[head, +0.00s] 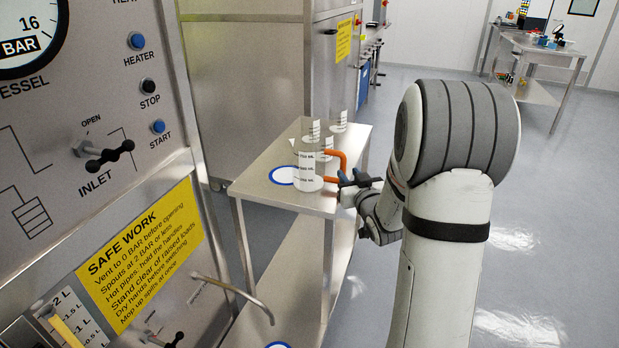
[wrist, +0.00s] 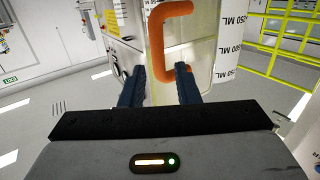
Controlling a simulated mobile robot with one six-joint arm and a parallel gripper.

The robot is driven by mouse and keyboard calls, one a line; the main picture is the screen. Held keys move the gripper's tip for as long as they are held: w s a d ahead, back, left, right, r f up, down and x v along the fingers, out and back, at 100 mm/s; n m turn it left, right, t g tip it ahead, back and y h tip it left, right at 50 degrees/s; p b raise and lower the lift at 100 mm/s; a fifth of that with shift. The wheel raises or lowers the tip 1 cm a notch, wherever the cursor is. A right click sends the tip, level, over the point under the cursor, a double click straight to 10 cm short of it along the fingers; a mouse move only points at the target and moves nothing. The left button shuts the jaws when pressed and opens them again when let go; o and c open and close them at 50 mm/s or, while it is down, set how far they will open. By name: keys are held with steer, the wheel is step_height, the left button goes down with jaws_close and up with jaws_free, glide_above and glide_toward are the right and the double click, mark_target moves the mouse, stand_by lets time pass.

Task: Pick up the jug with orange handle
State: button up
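The jug with the orange handle (head: 308,168) is a clear vessel with white volume labels. It stands upright on a steel side table (head: 258,190). Its orange handle (head: 342,160) points right, toward my gripper (head: 356,180). In the wrist view the handle (wrist: 168,38) stands just ahead of my gripper (wrist: 158,88). The two dark blue fingers are apart, with a clear gap and nothing held between them. The handle's lower end appears close to the right fingertip; I cannot tell whether they touch.
Other clear labelled vessels (head: 340,122) stand behind the jug. A blue-ringed white disc (head: 283,176) lies left of it. A control panel (head: 95,120) with a bent spout (head: 245,295) stands at left. Open floor (head: 540,250) lies at right.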

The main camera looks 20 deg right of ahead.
mark_target(345, 166)
steer(key=shift+w+d+f+t, duration=0.15)
steer(key=shift+w+t, duration=0.15)
steer(key=shift+w, duration=0.2)
steer(key=w, duration=0.7)
steer(key=shift+r, duration=0.25)
steer(key=shift+c, duration=0.3)
jaws_close()
